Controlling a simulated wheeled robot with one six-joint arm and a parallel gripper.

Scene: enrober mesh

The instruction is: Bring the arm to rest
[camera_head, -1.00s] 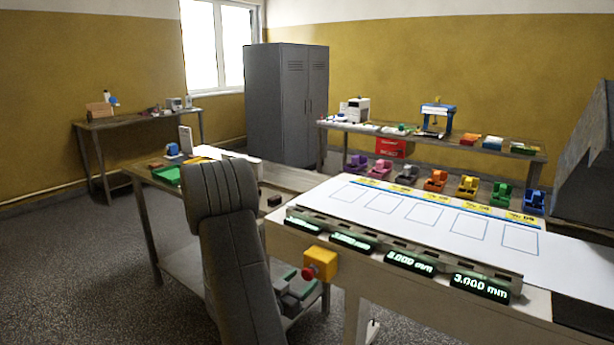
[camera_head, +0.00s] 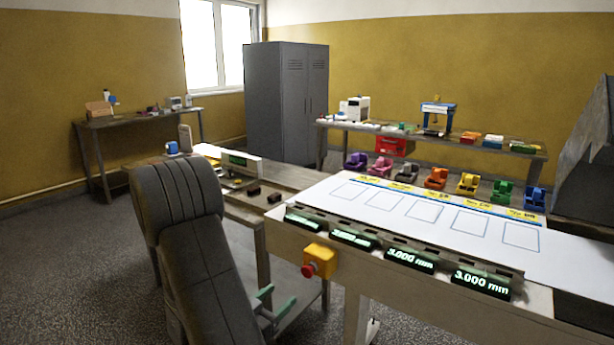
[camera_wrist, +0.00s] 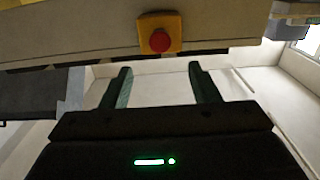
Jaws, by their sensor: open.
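My gripper (camera_wrist: 160,82) is open, with two dark green fingers spread apart and nothing between them in the wrist view. In the head view its green fingers (camera_head: 277,302) show low, beside the worktable's legs and below the red stop button. My dark grey arm fills the lower left of the head view and hides part of the left bench. The red stop button on its yellow box (camera_head: 319,262) is on the front of the white-topped table; it also shows beyond my fingers in the wrist view (camera_wrist: 160,41).
The white-topped table (camera_head: 345,222) has several green number displays along its front. Several coloured holders (camera_head: 436,178) stand behind it. A bench (camera_head: 290,176) with small blocks lies behind my arm. A grey locker (camera_head: 285,105) stands at the back. Floor at left is clear (camera_head: 70,260).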

